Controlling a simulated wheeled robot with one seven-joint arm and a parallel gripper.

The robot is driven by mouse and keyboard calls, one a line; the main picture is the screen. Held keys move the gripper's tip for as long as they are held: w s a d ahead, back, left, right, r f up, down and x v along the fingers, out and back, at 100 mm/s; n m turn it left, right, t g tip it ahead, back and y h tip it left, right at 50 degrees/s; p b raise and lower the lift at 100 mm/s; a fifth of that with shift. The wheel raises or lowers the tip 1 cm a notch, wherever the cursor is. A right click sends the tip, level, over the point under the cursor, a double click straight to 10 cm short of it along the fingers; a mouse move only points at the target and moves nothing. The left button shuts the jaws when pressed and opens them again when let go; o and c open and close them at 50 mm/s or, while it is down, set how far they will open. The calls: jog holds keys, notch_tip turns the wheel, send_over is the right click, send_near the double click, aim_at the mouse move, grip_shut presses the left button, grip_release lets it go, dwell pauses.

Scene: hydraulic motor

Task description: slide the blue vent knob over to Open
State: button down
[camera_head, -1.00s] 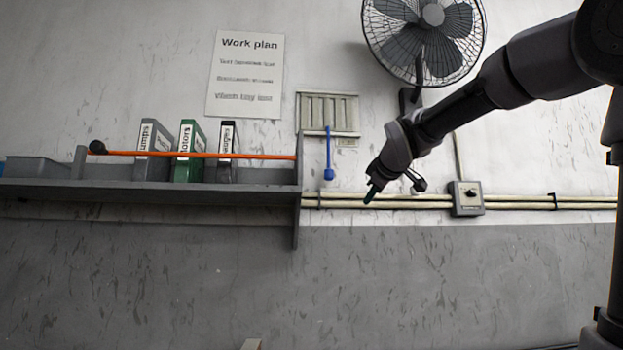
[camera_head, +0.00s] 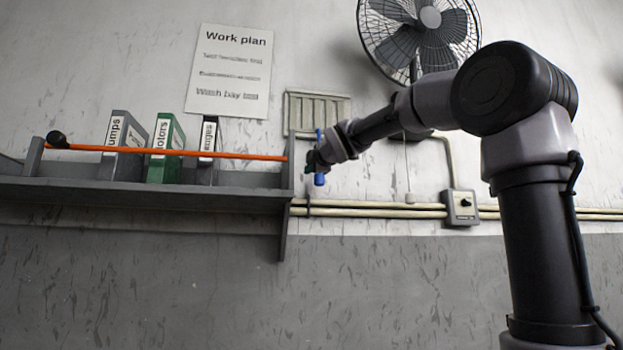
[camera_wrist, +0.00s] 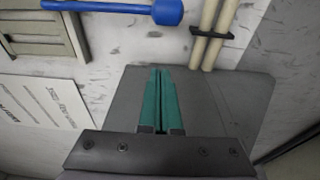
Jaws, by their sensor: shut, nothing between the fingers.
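The blue vent knob (camera_head: 319,179) hangs at the lower end of a blue rod below the wall vent (camera_head: 316,112). In the wrist view the knob (camera_wrist: 168,12) and rod (camera_wrist: 95,6) cross the top edge, with the vent (camera_wrist: 40,35) at the upper left. My gripper (camera_head: 312,162) is beside the rod, just above the knob in the head view, and partly overlaps it. In the wrist view the green fingers of my gripper (camera_wrist: 160,75) are together and empty, with a gap in the picture between their tips and the rod. Any Open marking is not readable.
A grey shelf (camera_head: 140,198) with binders and an orange rail (camera_head: 200,153) ends just left of my gripper. Pipes (camera_head: 370,208) run along the wall below, to a switch box (camera_head: 461,207). A caged fan (camera_head: 419,30) is above right.

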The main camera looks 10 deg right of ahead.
aim_at(319, 179)
jog(key=shift+w+d, duration=0.4)
jog(key=shift+w, duration=0.95)
jog(key=shift+w+d, duration=0.4)
jog(key=shift+w, duration=1)
jog(key=shift+w+d, duration=0.4)
jog(key=shift+w, duration=0.95)
